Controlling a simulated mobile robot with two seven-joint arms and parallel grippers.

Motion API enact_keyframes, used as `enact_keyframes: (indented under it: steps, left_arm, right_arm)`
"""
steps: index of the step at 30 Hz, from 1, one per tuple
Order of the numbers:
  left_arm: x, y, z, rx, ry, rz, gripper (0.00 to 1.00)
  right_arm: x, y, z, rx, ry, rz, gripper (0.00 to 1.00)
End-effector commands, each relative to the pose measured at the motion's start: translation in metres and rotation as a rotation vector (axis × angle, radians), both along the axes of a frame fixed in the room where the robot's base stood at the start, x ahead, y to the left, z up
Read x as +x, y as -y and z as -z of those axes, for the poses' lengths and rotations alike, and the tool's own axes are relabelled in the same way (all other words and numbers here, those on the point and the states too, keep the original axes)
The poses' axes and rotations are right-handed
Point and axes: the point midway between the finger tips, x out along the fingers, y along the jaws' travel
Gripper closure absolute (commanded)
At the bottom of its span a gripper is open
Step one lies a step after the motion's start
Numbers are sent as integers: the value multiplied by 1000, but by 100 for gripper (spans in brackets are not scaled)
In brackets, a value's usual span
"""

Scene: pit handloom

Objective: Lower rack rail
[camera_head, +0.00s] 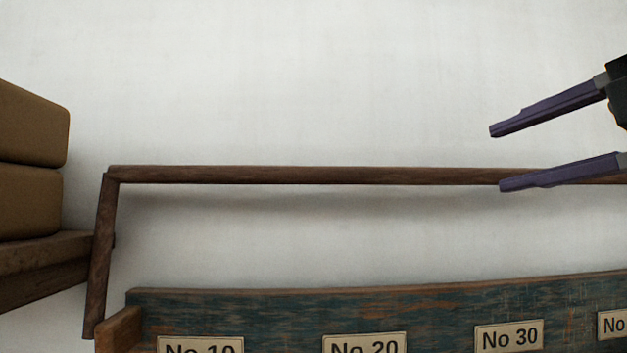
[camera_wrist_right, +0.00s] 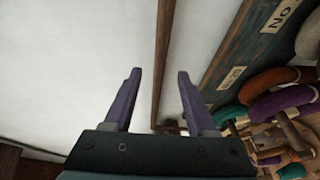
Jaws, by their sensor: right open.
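The rack rail (camera_head: 300,175) is a dark wooden bar running level across the head view, in front of a pale wall. A wooden side arm (camera_head: 99,255) slopes down from its left end. My right gripper (camera_head: 495,158) is open at the right, its lower finger overlapping the rail in the picture and its upper finger above it. In the right wrist view the rail (camera_wrist_right: 162,60) passes between the two spread fingers of the gripper (camera_wrist_right: 158,75). I cannot tell whether a finger touches it. The rail's right end is out of the head view. My left gripper is not in view.
Below the rail is a worn blue-green board (camera_head: 280,312) with number labels such as No 20 (camera_head: 364,346). Tan blocks (camera_head: 30,165) rest on a wooden shelf (camera_head: 40,265) at the left. Coloured yarn rings (camera_wrist_right: 282,103) lie at the right of the wrist view.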

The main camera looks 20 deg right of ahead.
Motion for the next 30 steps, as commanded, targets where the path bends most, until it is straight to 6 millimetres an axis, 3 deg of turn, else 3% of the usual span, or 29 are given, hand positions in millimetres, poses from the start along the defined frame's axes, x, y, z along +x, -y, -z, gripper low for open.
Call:
enact_keyframes:
  steps: [16,28,30]
  left_arm:
    - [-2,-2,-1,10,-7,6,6]
    - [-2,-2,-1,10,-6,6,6]
    - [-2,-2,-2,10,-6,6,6]
  right_arm:
    - [84,-14,14,4,-1,-1,43]
    - [95,-16,16,0,0,0,43]
    - [94,-16,16,0,0,0,50]
